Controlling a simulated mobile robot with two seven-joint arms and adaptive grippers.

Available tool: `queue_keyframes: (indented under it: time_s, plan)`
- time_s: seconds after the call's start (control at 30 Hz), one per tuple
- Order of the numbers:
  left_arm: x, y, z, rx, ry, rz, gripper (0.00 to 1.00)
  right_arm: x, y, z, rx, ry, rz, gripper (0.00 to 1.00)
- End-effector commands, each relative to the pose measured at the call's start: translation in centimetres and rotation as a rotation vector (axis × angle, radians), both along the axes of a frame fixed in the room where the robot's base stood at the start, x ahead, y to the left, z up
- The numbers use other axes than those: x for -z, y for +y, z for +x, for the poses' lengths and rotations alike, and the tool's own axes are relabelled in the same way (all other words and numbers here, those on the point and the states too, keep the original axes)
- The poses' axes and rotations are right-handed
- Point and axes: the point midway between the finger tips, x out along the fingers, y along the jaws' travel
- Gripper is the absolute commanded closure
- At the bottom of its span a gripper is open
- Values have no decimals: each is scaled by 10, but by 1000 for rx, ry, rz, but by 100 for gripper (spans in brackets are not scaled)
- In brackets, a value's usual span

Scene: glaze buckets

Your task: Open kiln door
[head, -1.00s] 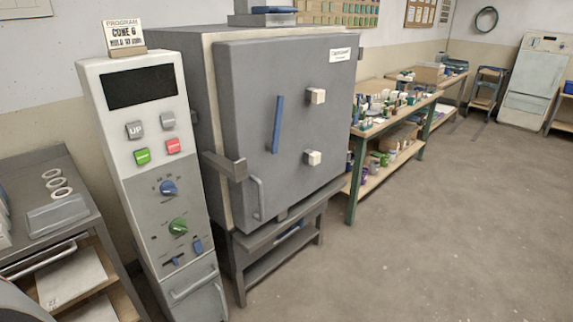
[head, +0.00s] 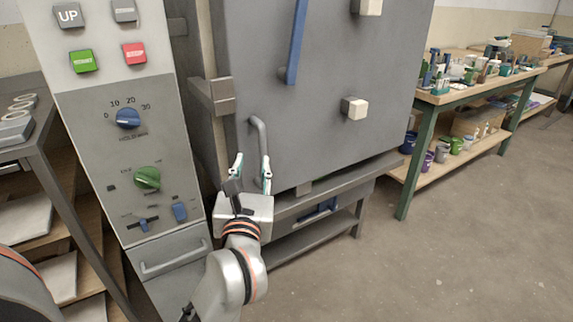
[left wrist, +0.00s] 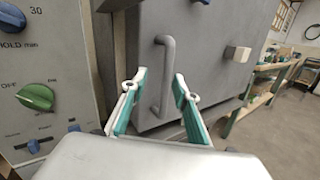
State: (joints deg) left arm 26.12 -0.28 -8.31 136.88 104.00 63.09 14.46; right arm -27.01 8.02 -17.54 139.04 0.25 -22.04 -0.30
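The kiln door (head: 320,95) is a large grey panel that looks shut against the kiln body. A curved grey handle (head: 260,138) is on its lower left part, and a long blue bar (head: 296,42) is higher up. My left gripper (head: 252,172) is open just in front of the handle's lower end. In the left wrist view the handle (left wrist: 162,75) stands upright between the two spread fingertips (left wrist: 160,85), beyond them; I see no contact. The door (left wrist: 200,60) fills the middle of that view. My right gripper is not in view.
A control panel (head: 122,150) with knobs and buttons stands close at the left. A grey latch block (head: 217,97) sticks out at the door's left edge. A workbench (head: 470,90) with jars is at the right. The floor (head: 430,260) in front is clear.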

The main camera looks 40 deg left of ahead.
Motion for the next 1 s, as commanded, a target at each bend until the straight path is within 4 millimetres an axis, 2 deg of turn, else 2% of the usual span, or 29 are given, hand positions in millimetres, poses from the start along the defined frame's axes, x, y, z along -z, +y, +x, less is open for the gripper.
queue_keyframes:
  time_s: [0.03,0.1,0.27,0.7,1.0]
  plan:
    - [22,-2,5,15,11,-65,70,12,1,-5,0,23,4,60]
    - [27,-4,9,31,5,-123,70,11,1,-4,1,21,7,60]
    - [25,-1,18,41,-4,-158,70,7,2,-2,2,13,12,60]
    - [25,32,68,41,-2,-152,70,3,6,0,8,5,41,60]
    - [24,37,76,41,-3,-152,70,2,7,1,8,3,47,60]
